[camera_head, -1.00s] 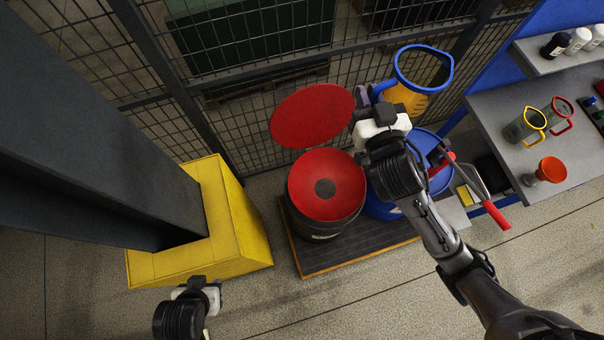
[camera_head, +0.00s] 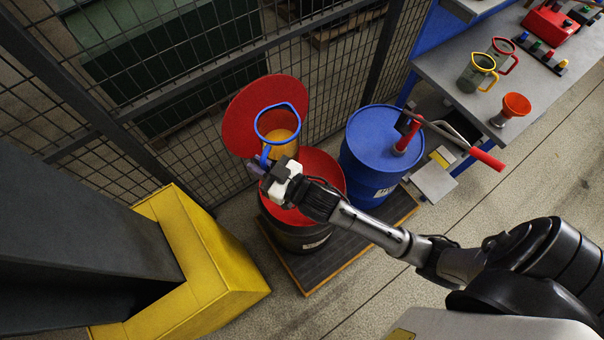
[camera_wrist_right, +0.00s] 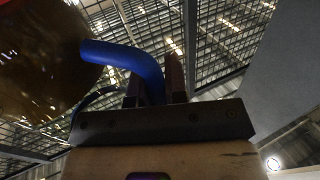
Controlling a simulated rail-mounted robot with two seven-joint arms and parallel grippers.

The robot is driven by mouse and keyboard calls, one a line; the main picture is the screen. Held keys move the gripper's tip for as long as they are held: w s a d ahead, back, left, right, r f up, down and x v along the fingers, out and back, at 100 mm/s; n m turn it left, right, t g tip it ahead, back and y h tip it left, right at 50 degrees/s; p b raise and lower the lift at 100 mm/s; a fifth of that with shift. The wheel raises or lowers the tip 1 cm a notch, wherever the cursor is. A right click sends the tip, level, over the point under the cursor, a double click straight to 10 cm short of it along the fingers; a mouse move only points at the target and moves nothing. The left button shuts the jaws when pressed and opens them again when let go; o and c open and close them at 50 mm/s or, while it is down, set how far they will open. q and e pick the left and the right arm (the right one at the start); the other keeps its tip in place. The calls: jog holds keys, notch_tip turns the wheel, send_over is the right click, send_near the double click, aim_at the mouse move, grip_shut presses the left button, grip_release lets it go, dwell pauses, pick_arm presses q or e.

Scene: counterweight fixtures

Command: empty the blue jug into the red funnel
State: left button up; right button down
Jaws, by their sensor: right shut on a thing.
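The blue jug (camera_head: 279,134) has a blue rim and handle, a clear body and amber liquid inside. My right gripper (camera_head: 262,165) is shut on its handle and holds it upright above the far part of the red funnel (camera_head: 322,163). The funnel sits on a dark drum, and its round red lid (camera_head: 239,108) stands raised behind it. The right wrist view shows the blue handle (camera_wrist_right: 135,62) at the fingers and the amber liquid (camera_wrist_right: 50,75) at the left. My arm hides part of the funnel. My left gripper is out of view.
A blue drum (camera_head: 373,185) with a red-handled pump stands right of the funnel on the same dark pallet (camera_head: 335,262). A yellow column guard (camera_head: 205,255) is at the left. A grey bench (camera_head: 465,75) holds other jugs and an orange funnel. Mesh fencing runs behind.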

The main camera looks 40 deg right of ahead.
jog(key=s+a+f+y+b, duration=0.1)
jog(key=s+f+b, duration=0.2)
jog(key=f, duration=0.7)
jog(key=s+a+f+n+y+b, duration=0.1)
jog(key=s+f+b, duration=0.3)
jog(key=f, duration=0.6)
jog(key=s+a+f+n+g+y+b, duration=0.1)
jog(key=s+a+f+b, duration=0.1)
jog(key=f+b, duration=0.5)
jog(key=shift+s+a+f+b, duration=0.3)
jog(key=shift+s+f, duration=0.5)
jog(key=shift+f, duration=1.05)
jog(key=shift+r, duration=0.1)
